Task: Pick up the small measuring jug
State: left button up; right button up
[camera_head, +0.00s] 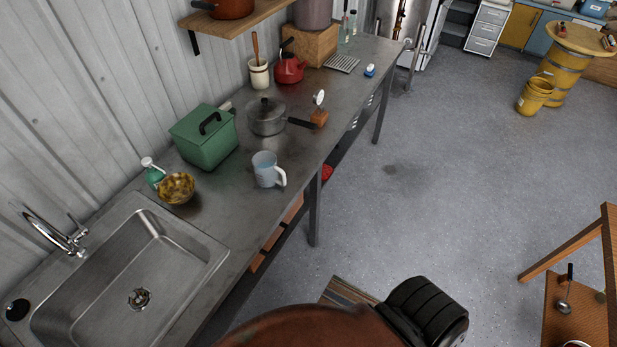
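The small measuring jug (265,170) is pale blue and translucent, with a white handle on its right side. It stands upright on the grey metal worktop (225,213), close to the front edge, in the head view. Nothing is touching it. Neither of my grippers can be made out in this view.
A green box (205,140), a patterned bowl (177,188) and a grey saucepan (266,118) stand around the jug. The sink (187,240) is at the lower left. Open floor (430,200) lies to the right. A brown rounded form at the bottom edge is unclear.

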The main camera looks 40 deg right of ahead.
aim_at(267, 171)
jog(key=u, duration=0.2)
jog(key=k, duration=0.2)
jog(key=z, duration=1.3)
jog(key=i, duration=0.75)
jog(key=u, duration=0.3)
